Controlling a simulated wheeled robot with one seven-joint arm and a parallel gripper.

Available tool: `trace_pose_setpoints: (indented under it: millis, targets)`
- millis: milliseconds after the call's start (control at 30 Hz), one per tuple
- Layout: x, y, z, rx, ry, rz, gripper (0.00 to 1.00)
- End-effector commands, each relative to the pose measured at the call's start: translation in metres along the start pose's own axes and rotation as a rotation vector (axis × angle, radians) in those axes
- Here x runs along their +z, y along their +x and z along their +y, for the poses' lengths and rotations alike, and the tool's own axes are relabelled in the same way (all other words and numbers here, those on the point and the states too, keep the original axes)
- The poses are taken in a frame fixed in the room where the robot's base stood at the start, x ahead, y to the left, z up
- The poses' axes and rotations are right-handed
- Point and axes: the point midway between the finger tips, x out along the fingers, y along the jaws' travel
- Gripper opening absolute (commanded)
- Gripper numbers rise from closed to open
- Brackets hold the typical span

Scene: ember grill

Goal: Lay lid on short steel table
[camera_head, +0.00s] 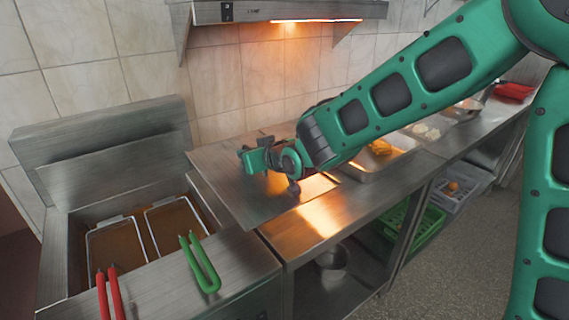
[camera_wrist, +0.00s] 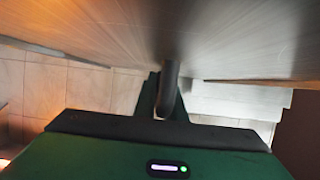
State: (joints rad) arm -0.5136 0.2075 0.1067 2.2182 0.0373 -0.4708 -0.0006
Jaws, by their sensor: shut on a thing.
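The lid (camera_head: 223,183) is a flat brushed-steel sheet beside the fryer in the head view. In the wrist view the lid (camera_wrist: 100,25) fills the upper part, with a dark bar handle (camera_wrist: 169,88) at its middle. My gripper (camera_head: 272,166) is over the lid, and in the wrist view it is shut on this handle. The short steel table (camera_head: 318,222) lies under and in front of the lid; the lid covers much of its top. I cannot tell whether the lid touches the table or is just above it. The fingertips are mostly hidden.
A fryer with two baskets (camera_head: 118,247) is at left. Red-handled (camera_head: 111,290) and green-handled tongs (camera_head: 201,264) are at its front. Food trays (camera_head: 385,152) stand on the counter to the right. A pot (camera_head: 331,262) and a green crate (camera_head: 420,226) are below. The tiled wall is behind.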

Motion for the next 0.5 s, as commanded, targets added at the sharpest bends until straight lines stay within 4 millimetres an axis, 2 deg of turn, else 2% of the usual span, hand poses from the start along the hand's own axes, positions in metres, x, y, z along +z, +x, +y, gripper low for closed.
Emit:
trace_pose_setpoints:
  millis: [33, 300, 500]
  targets:
    - [0.004, 0.006, 0.012, 0.006, 0.002, 0.0, 0.0]
    - [0.025, 0.033, 0.059, 0.005, 0.003, 0.001, 0.0]
    - [0.034, 0.047, 0.081, 0.003, 0.001, 0.003, 0.0]
